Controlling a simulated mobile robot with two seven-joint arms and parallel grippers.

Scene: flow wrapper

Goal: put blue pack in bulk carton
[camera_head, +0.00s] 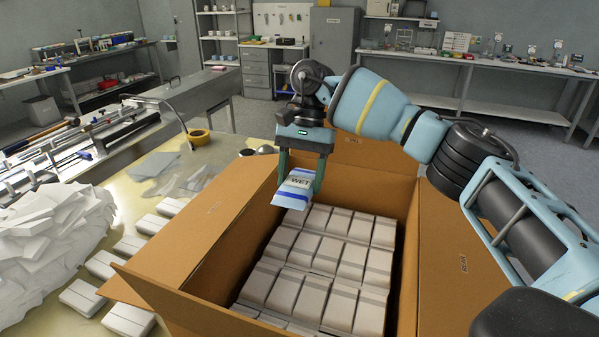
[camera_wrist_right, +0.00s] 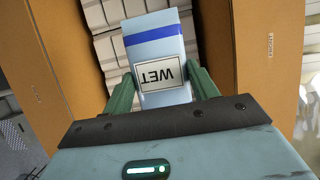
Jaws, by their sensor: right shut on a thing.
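The pack also shows in the right wrist view (camera_wrist_right: 157,57), between the green fingers (camera_wrist_right: 160,88), over white packs in the carton. I cannot tell whether its lower end touches the packs below. My left gripper is not in view.
Rows of white packs (camera_head: 325,257) fill much of the carton. Its brown flaps stand spread outward. Several white packs (camera_head: 128,245) lie on the table left of the carton, beside a heap of white wrappers (camera_head: 45,235).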

